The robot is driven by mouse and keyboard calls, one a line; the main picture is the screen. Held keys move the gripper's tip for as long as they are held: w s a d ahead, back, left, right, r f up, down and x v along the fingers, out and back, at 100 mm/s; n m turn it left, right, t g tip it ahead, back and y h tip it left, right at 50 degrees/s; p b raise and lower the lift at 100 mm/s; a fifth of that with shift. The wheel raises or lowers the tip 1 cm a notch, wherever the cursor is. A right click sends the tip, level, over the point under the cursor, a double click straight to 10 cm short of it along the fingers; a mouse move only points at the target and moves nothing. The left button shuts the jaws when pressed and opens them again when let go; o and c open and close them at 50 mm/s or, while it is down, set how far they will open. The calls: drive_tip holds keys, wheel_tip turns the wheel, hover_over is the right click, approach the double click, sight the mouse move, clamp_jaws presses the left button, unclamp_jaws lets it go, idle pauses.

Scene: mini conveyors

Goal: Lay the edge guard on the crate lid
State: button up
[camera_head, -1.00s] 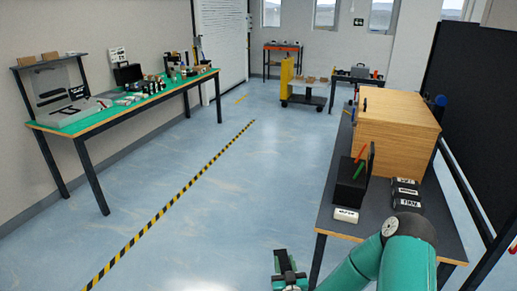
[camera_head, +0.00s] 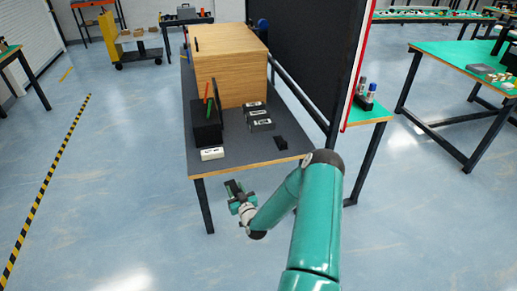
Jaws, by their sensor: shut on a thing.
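The wooden crate (camera_head: 232,82) stands at the far end of the dark-topped table, and its lid (camera_head: 222,38) is a flat, pale wood top with a small dark item at its left edge. My gripper (camera_head: 236,193) is low in front of the table's near edge, apart from the table and well short of the crate. It is shut on a small dark piece (camera_head: 233,186), which I take to be the edge guard. Its exact shape is too small to tell, and the fingers partly hide it.
On the table (camera_head: 240,158) stand a black holder (camera_head: 206,133) with red and green sticks, a white block (camera_head: 212,154), dark labelled boxes (camera_head: 260,125) and a small black block (camera_head: 281,143). A black panel (camera_head: 318,50) rises along the table's right side.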

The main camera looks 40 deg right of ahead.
drive_tip(key=s+d+f+h, duration=0.1)
drive_tip(key=s+d, duration=0.1)
drive_tip(key=d, duration=0.3)
drive_tip(key=s+d+f+m+h, duration=0.1)
drive_tip(key=s+d+f, duration=0.1)
drive_tip(key=d, duration=0.4)
drive_tip(key=s+d+f+m+g+h, duration=0.1)
drive_tip(key=s+d+f, duration=0.1)
drive_tip(key=s+d, duration=0.2)
drive_tip(key=shift+s+d+f, duration=0.25)
drive_tip(key=shift+d, duration=1)
